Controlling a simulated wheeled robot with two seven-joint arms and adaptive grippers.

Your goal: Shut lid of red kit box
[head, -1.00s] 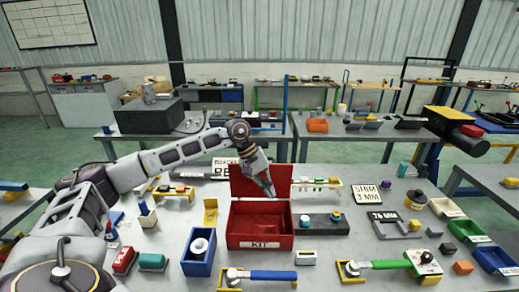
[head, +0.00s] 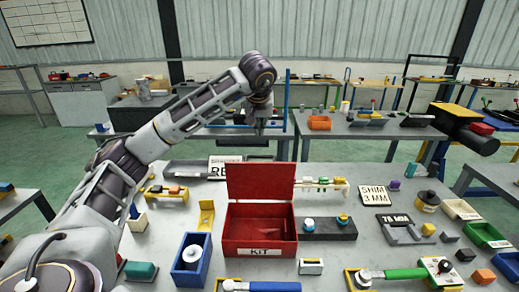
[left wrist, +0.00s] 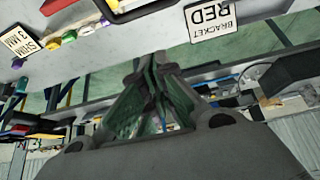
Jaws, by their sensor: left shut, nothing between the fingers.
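The red kit box (head: 260,232) stands on the grey table in the middle of the head view, with a white KIT label on its front. Its lid (head: 262,182) stands upright at the back edge, so the box is open and its inside looks empty. My left gripper (head: 262,128) is above and behind the lid, pointing down, shut and empty, apart from the lid. In the left wrist view my left gripper's fingers (left wrist: 158,62) are together at the centre. My right gripper is not in view.
A blue bin (head: 192,256) stands left of the box, and a dark block with round knobs (head: 328,230) stands right. A rack with coloured parts (head: 322,183) and a RED BRACKET sign (head: 218,168) are behind. A blue-handled tool (head: 262,286) lies in front.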

